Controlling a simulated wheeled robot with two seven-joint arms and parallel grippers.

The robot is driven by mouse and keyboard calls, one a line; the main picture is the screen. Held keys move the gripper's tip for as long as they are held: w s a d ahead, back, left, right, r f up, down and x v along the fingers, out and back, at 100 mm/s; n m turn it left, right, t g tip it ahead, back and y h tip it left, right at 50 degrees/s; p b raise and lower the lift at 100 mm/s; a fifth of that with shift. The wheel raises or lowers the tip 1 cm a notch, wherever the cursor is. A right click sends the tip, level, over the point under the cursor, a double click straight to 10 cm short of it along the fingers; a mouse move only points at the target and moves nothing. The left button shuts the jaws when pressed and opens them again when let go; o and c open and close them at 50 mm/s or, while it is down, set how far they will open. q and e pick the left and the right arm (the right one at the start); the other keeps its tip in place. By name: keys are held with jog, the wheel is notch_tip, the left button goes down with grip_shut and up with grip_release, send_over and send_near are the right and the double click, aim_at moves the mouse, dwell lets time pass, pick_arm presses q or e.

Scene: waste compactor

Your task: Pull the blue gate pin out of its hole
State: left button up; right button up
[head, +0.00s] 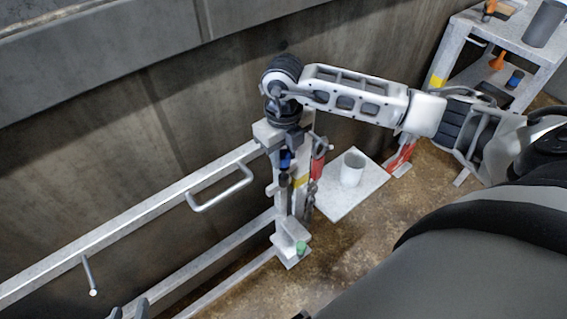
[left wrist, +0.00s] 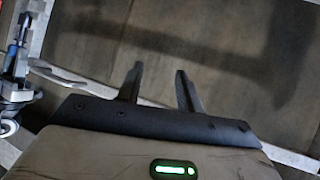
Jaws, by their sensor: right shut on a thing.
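The blue gate pin (head: 286,159) shows at the top of the grey gate post (head: 294,200). My right gripper (head: 288,146) reaches down over the post and is shut on the pin, hiding its upper part. Whether the pin's lower end is in its hole cannot be told. A blue piece also shows in the left wrist view (left wrist: 24,29), at the left edge. My left gripper (head: 129,310) shows only its tips at the bottom of the head view. In the left wrist view its two fingers (left wrist: 161,80) are apart with nothing between them.
A gate rail (head: 130,220) with a bent handle (head: 222,188) runs left from the post along a dark wall (head: 110,130). A shelf (head: 500,45) with tools stands at back right.

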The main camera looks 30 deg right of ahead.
jog(key=shift+r+p, duration=0.4)
jog(key=shift+r, duration=0.25)
jog(key=shift+r+p, duration=0.45)
jog(key=shift+r, duration=0.2)
jog(key=shift+r+p, duration=0.4)
jog(key=shift+r, duration=0.1)
jog(key=shift+r+p, duration=0.45)
jog(key=shift+r, duration=0.2)
jog(key=shift+r+p, duration=0.4)
jog(key=shift+r, duration=0.1)
jog(key=shift+r+p, duration=0.45)
jog(key=shift+r, duration=0.25)
pick_arm(q)
jog(key=shift+s+a+r+m+g+y+p, duration=0.15)
jog(key=shift+s+a+r+g+p, duration=0.1)
jog(key=shift+r, duration=0.2)
jog(key=shift+s+a+r+m+g+y+p, duration=0.1)
jog(key=shift+s+a+r+m+g+y, duration=0.1)
jog(key=shift+r, duration=0.2)
pick_arm(e)
jog(key=shift+r, duration=0.5)
pick_arm(q)
jog(key=shift+w, duration=0.15)
